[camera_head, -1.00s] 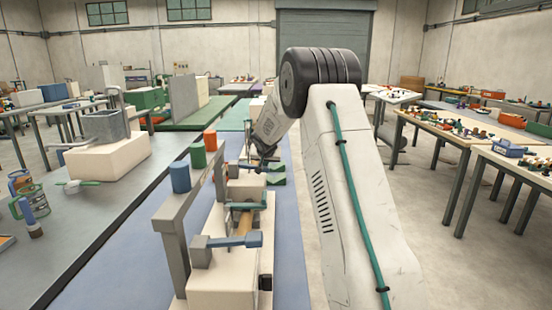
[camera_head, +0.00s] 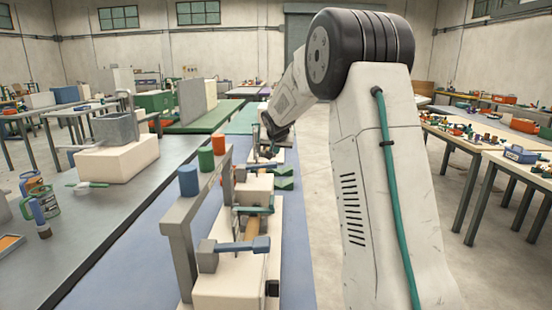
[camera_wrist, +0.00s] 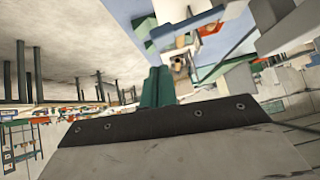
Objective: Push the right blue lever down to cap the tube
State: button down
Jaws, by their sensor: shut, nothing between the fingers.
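The winder (camera_head: 226,285) stands along the bench in the head view. A near blue lever (camera_head: 246,245) lies roughly level across its front block. A second blue-grey lever (camera_head: 258,165) lies farther back; I cannot tell which one counts as the right lever. A brown tube (camera_head: 252,228) sits between the near and middle blocks, partly hidden. My gripper (camera_head: 270,138) is small and dark over the far end of the winder, and I cannot tell whether it touches anything. In the wrist view my gripper's green fingers (camera_wrist: 158,72) are together and empty, with winder parts beyond.
A grey frame (camera_head: 178,232) stands left of the winder with blue (camera_head: 188,181), green (camera_head: 206,159) and orange (camera_head: 218,143) cylinders on top. A left bench (camera_head: 110,210) holds a cream block (camera_head: 118,160) and bottles. Floor is open at right before other tables.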

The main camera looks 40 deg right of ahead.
jog(key=shift+v, duration=1.4)
jog(key=s+a+f+n+g+y, duration=0.15)
jog(key=s+a+f+g, duration=0.3)
jog(key=s, duration=0.45)
jog(key=s+a+n+y, duration=0.1)
jog(key=s+a+n, duration=0.1)
jog(key=s+a, duration=0.6)
jog(key=s+a+r+n+g+y, duration=0.1)
jog(key=s+a+n, duration=0.1)
jog(key=s+a, duration=0.7)
jog(key=s+a+r+n+y, duration=0.1)
jog(key=s+a, duration=0.8)
jog(key=s, duration=1.2)
jog(key=shift+r+n+g+y, duration=0.2)
jog(key=shift+n+g+y, duration=0.15)
jog(key=shift+n, duration=0.5)
